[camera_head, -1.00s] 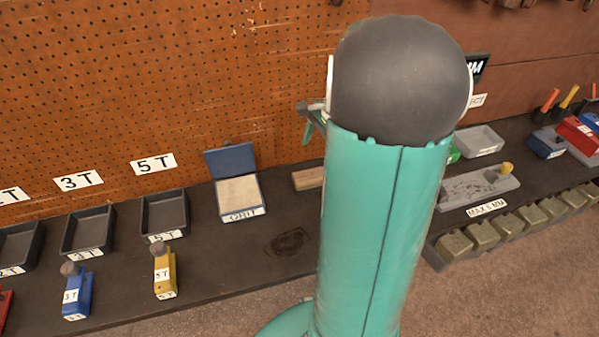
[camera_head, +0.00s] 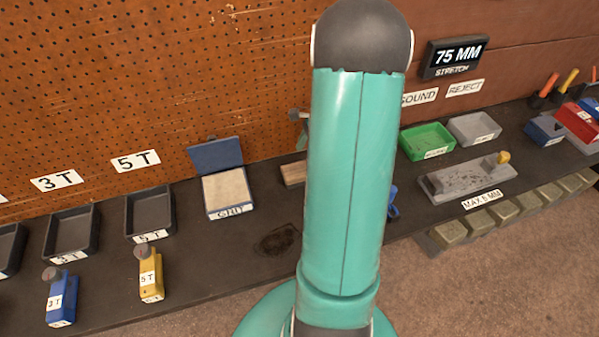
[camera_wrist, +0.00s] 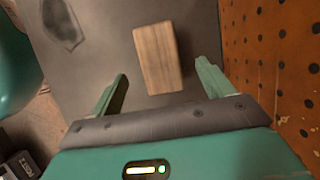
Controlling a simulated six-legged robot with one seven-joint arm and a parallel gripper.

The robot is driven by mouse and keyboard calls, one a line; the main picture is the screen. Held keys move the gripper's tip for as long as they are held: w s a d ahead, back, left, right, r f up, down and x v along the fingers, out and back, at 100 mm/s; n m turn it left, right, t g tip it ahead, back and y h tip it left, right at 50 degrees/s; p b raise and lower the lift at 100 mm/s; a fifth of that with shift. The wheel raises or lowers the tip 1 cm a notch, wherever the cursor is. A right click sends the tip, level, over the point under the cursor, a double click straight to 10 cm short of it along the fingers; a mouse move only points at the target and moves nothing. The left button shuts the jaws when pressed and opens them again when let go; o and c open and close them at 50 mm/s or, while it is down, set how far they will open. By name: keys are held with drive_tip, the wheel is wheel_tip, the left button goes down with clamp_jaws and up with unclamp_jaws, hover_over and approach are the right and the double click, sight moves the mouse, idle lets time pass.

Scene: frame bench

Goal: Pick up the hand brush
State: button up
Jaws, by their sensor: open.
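A plain wooden block (camera_head: 293,173), which I take to be the hand brush, lies on the dark bench near the pegboard, partly hidden by my arm in the head view. No bristles show. In the wrist view the wooden block (camera_wrist: 158,58) lies ahead of my gripper (camera_wrist: 162,78), roughly centred between the lines of its two green fingers. The fingers are apart and empty. I cannot tell the exact height above the block. In the head view my gripper is mostly hidden behind my arm.
A blue-lidded grit box (camera_head: 226,195) stands left of the block, close to it. A dark stain (camera_head: 277,240) marks the bench in front. A blue object (camera_head: 392,203) is partly hidden by my arm. Green tray (camera_head: 427,142) and grey tray (camera_head: 474,129) stand right; pegboard rises behind.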

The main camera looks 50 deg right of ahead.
sight(301, 168)
drive_tip(key=x, duration=0.6)
drive_tip(key=shift+f, duration=0.2)
drive_tip(key=shift+s, duration=0.1)
drive_tip(key=shift+f, duration=0.25)
drive_tip(key=shift+c, duration=0.4)
drive_tip(key=c, duration=1.1)
